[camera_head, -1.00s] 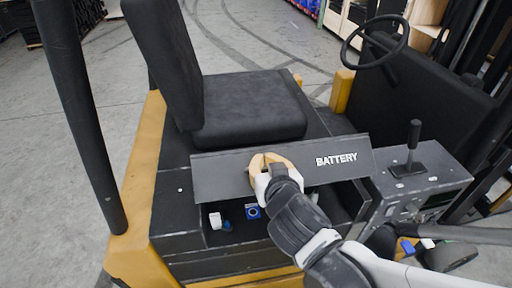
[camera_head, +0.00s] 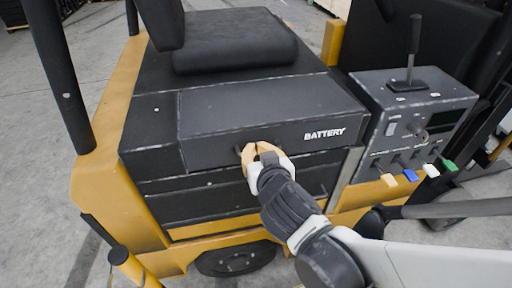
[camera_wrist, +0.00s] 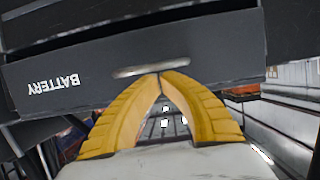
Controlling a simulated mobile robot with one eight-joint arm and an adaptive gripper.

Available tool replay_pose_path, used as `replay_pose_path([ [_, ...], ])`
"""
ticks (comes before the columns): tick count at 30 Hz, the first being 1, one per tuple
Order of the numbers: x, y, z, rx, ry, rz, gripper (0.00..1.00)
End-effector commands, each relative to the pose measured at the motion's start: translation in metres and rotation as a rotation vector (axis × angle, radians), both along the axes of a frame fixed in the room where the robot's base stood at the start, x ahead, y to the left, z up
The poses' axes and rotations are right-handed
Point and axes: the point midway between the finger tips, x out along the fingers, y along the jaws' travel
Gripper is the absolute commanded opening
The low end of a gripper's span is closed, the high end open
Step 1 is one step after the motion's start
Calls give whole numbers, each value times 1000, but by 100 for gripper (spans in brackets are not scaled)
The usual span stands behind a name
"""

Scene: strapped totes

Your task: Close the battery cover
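The battery cover (camera_head: 250,110) is a dark grey lid with white BATTERY lettering, below the seat of a yellow and black vehicle. Its front face is turned down over the front of the compartment, and the inside is hidden. A thin dark gap runs along its lower edge; I cannot tell if it is fully seated. My gripper (camera_head: 258,151) is at the middle of the cover's front face. In the wrist view, the cover (camera_wrist: 210,52) appears upside down, and my fingertips (camera_wrist: 160,76) meet at its pale handle (camera_wrist: 150,70). I cannot tell whether the handle is between them.
The black seat (camera_head: 235,42) is behind the cover. A control console (camera_head: 410,110) with a lever and coloured tabs stands close on the right. A black post (camera_head: 58,75) rises at the left. Open floor lies at the left.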

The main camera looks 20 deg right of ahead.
Motion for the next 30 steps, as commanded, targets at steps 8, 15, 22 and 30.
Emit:
replay_pose_path([
  [8,4,-1,-38,0,0,-1,0],
  [15,5,-1,-44,0,0,0,0],
  [22,6,-1,-44,0,0,0,0],
  [30,7,-1,-38,0,0,0,0],
])
